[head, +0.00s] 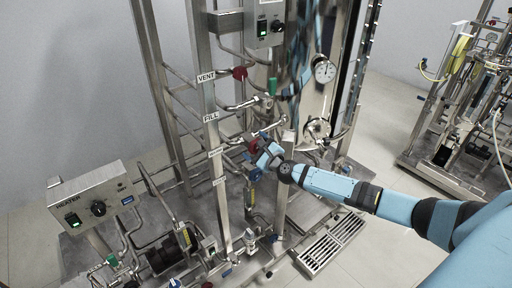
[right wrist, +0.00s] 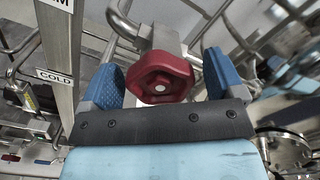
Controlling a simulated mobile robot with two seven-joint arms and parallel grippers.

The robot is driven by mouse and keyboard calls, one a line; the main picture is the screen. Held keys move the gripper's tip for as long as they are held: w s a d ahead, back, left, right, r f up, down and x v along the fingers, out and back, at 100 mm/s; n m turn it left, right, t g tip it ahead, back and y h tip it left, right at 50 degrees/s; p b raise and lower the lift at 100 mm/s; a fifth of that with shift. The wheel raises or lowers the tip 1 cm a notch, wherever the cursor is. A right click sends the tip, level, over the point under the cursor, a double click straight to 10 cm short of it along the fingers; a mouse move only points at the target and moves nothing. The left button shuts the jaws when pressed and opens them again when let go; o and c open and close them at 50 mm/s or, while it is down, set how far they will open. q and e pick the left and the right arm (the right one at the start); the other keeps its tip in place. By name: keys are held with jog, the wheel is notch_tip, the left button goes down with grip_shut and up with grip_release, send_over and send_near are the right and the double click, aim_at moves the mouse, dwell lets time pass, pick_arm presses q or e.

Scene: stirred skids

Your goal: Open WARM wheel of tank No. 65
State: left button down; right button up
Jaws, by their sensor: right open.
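A red hand wheel (right wrist: 162,77) with a pale hub fills the middle of the right wrist view, on a steel pipe fitting. It is partly hidden in the head view (head: 253,147). My right gripper (head: 257,156) is open, its blue fingers on either side of the wheel with visible gaps. A label ending in "M" (right wrist: 61,3) is cut off at the top of the post, above the COLD label (right wrist: 55,77). The shiny steel tank (head: 318,95) stands behind; no number 65 is readable. My left gripper is out of view.
Another red wheel (head: 240,73) sits by the VENT label (head: 206,77), above the FILL label (head: 211,117). The steel post (head: 207,100) and pipes crowd the wheel's left. A heater box (head: 95,197) stands front left. A floor grate (head: 318,254) lies below my right arm.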

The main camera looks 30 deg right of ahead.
jog(key=c, duration=0.9)
